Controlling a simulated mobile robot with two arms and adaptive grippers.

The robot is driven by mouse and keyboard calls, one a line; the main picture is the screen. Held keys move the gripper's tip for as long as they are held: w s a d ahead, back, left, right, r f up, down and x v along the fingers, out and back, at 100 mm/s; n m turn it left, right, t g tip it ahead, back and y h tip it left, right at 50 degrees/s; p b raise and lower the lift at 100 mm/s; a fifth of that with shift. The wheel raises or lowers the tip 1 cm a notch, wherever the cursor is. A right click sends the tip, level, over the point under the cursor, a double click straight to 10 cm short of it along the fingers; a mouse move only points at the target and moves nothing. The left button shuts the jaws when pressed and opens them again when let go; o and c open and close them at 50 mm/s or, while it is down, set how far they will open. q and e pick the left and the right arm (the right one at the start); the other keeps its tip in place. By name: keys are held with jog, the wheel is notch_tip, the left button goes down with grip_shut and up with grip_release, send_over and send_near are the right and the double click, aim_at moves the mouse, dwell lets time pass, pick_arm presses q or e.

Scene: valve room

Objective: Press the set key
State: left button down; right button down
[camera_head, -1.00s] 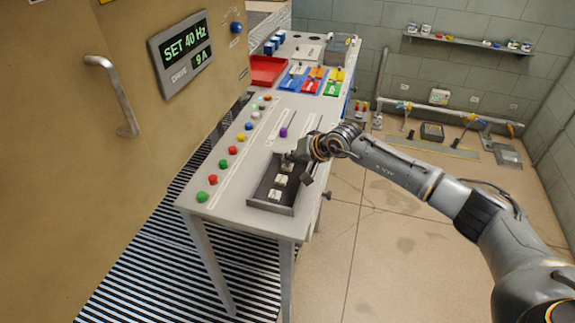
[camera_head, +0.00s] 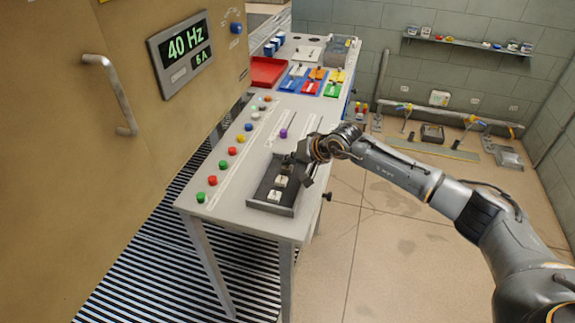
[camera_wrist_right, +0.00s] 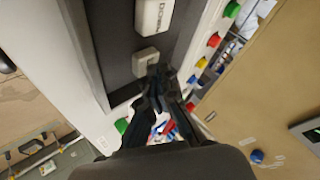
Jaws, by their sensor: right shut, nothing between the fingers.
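A recessed dark tray with a metal rim (camera_head: 270,208) at the near end of the bench holds a row of pale keys. Two keys show in the head view, a middle key (camera_head: 281,181) and a near key (camera_head: 274,195). The far key is mostly hidden by my right gripper (camera_head: 291,163). In the right wrist view my right gripper (camera_wrist_right: 158,78) is shut and empty, its tips at the edge of a small pale key (camera_wrist_right: 146,60). I cannot tell contact, nor read that key's label. The wall display (camera_head: 186,45) reads 40 Hz and 6 A. My left gripper is out of view.
A row of coloured buttons (camera_head: 232,151) lies left of the tray. A purple knob (camera_head: 283,133) stands beyond it. A red tray (camera_head: 268,71) and coloured bins sit farther back. Open floor (camera_head: 345,260) lies right of the bench.

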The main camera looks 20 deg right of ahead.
aim_at(290, 168)
jog(key=shift+r, duration=0.8)
jog(key=shift+r, duration=0.1)
jog(key=shift+r+p, duration=0.85)
jog(key=shift+r, duration=1.6)
